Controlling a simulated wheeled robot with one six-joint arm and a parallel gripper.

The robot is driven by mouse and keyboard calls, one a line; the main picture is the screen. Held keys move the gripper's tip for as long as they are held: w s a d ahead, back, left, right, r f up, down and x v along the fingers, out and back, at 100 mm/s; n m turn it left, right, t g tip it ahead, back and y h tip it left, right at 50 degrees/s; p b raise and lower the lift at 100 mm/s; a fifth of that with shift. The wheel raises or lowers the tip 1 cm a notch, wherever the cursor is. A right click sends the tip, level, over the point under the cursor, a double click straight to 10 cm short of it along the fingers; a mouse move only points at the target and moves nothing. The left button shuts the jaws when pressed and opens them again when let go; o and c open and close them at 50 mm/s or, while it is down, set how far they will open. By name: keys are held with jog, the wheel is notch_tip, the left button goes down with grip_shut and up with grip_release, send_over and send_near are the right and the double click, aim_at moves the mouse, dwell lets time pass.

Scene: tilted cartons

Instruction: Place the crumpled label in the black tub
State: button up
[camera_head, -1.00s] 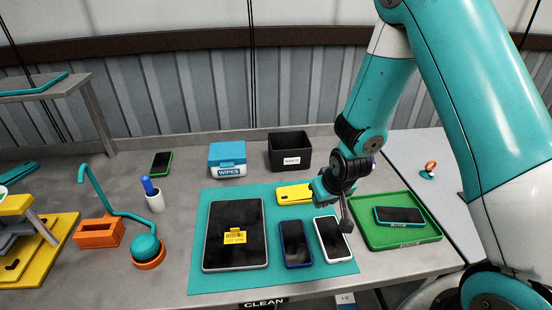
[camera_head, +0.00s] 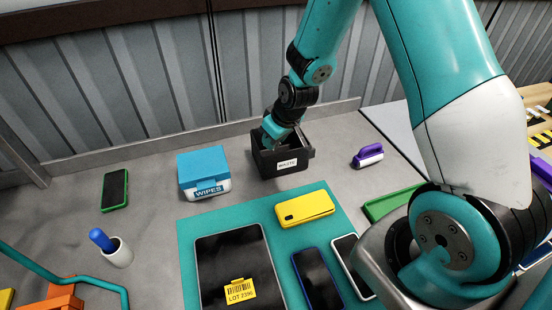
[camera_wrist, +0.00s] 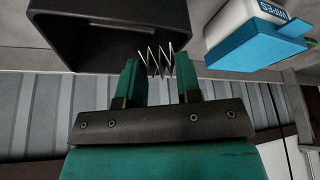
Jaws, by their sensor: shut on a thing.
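The crumpled label (camera_wrist: 156,60) is a thin, pale zigzag strip held between my gripper's (camera_wrist: 158,72) two teal fingers in the wrist view. The black tub (camera_head: 266,168) stands at the back of the bench, with a white tag on its front. It also fills the upper left of the wrist view (camera_wrist: 85,45). In the head view my gripper (camera_head: 274,128) is at the tub's back left, over its opening. The label is hidden in the head view. In the wrist view the label overlaps the tub; its height against the rim is unclear.
A blue and white wipes box (camera_head: 204,172) stands just left of the tub. A teal mat (camera_head: 205,227) in front bears a tablet (camera_head: 228,262), a yellow phone (camera_head: 305,208) and other phones. A purple and white item (camera_head: 368,156) lies right of the tub.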

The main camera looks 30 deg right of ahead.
jog(key=w+r+n, duration=0.1)
jog(key=w+d+r+n+y+b, duration=0.1)
jog(key=n, duration=0.1)
jog(key=w+r+n+b, duration=0.1)
jog(key=w+n, duration=0.1)
jog(key=shift+d+g+y, duration=0.15)
jog(key=shift+g+y, duration=0.25)
jog(key=d+r+n, duration=0.1)
jog(key=n, duration=0.1)
jog(key=d+r+n+g+y+b, duration=0.1)
jog(key=r+n, duration=0.1)
jog(key=d+r+n+g+b, duration=0.1)
jog(key=r+n, duration=0.1)
jog(key=shift+w+d+r+n, duration=0.1)
jog(key=shift+w+r+n, duration=0.1)
jog(key=shift+w+n, duration=0.2)
jog(key=shift+s+d, duration=0.1)
jog(key=shift+n+g, duration=0.3)
notch_tip(320, 180, down, 20)
jog(key=p, duration=0.5)
jog(key=shift+r, duration=0.2)
jog(key=o, duration=0.9)
jog(key=shift+c, duration=0.2)
jog(key=shift+o, duration=0.2)
